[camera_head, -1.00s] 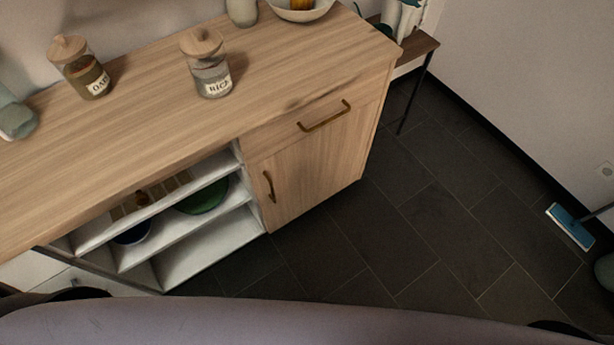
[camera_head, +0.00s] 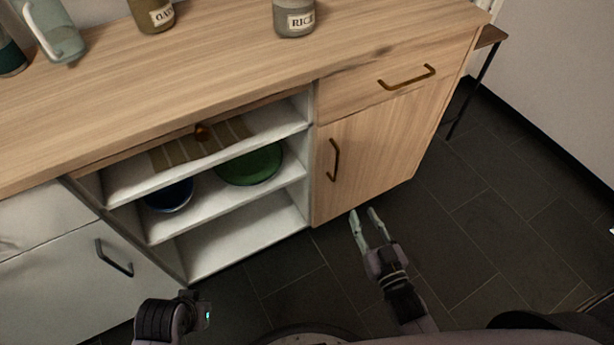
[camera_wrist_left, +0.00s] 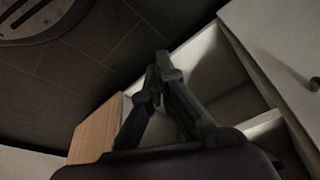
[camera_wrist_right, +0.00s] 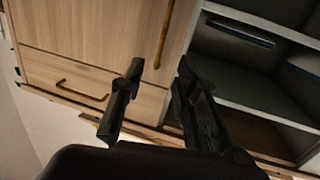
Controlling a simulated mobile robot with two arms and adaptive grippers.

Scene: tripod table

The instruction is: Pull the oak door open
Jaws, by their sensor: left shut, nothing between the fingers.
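The oak door (camera_head: 375,155) is closed, below a drawer at the right end of the wooden cabinet. Its dark bronze vertical handle (camera_head: 334,160) is near the door's left edge. My right gripper (camera_head: 363,212) is open and empty, in front of and below the door, apart from the handle. In the right wrist view the door (camera_wrist_right: 85,28) and its handle (camera_wrist_right: 164,38) appear upside down beyond the open fingers (camera_wrist_right: 158,70). In the left wrist view my left gripper (camera_wrist_left: 158,70) is shut and empty; in the head view its fingers cannot be made out.
Open white shelves (camera_head: 240,238) left of the door hold a green bowl (camera_head: 250,167) and a blue bowl (camera_head: 169,196). The drawer handle (camera_head: 407,78) juts out above the door. Jars stand on the countertop (camera_head: 215,75). The dark floor (camera_head: 480,225) at right is clear.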

